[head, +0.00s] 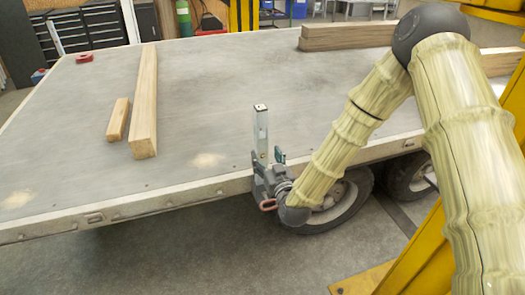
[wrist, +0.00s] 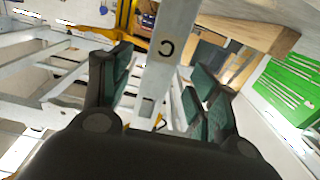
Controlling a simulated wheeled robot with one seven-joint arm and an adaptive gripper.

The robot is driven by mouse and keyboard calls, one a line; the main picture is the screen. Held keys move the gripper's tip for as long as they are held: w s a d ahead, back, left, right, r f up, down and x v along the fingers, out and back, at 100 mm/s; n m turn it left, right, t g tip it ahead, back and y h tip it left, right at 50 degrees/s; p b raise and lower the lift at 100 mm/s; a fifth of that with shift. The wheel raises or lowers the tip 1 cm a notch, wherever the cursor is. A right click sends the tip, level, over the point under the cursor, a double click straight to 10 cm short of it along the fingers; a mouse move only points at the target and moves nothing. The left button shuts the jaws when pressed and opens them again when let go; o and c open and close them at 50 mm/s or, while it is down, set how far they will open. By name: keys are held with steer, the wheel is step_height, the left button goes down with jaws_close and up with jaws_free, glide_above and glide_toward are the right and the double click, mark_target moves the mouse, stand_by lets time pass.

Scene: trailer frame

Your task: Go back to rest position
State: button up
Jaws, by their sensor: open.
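My gripper (head: 268,168) is at the near side edge of the trailer bed (head: 215,110), low beside a wheel. A pale metal post (head: 260,128) stands upright at that edge, right at the gripper. In the wrist view my gripper (wrist: 162,85) has its dark, green-padded fingers spread apart. The metal post (wrist: 172,45), with a dark mark on its face, runs between them. Gaps show between the post and the pads, so the fingers do not appear clamped on it. The post's lower end is hidden by the gripper.
A long wooden beam (head: 145,95) and a short block (head: 118,119) lie on the bed's left part. More timber (head: 345,36) lies at the back right. A red item (head: 84,57) sits at the far left edge. A wheel (head: 338,205) is right beside my gripper.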

steer(key=v, duration=0.6)
steer(key=s+d+f+g+h+p, duration=0.1)
steer(key=s+d+f+g, duration=0.2)
steer(key=s+f, duration=0.35)
steer(key=s+d+f+m+g+h, duration=0.1)
steer(key=s+d+f+g, duration=0.15)
steer(key=s+f, duration=0.4)
steer(key=s+d+f+g+h+p, duration=0.1)
steer(key=s+d+f+g, duration=0.25)
steer(key=f, duration=0.45)
steer(key=s+d+f+m+g+h, duration=0.1)
steer(key=s+d+f+g, duration=0.1)
steer(key=s, duration=0.6)
steer(key=s+d+f+m+g, duration=0.1)
steer(key=s+d+f+g, duration=0.2)
steer(key=s, duration=0.5)
steer(key=s+d+f+m+g+h, duration=0.1)
steer(key=s+d+f+g, duration=0.1)
steer(key=s+d, duration=0.3)
steer(key=s+g+p, duration=0.1)
steer(key=s, duration=0.2)
steer(key=shift+f+h, duration=0.25)
steer(key=shift+h, duration=0.05)
steer(key=shift+c, duration=0.2)
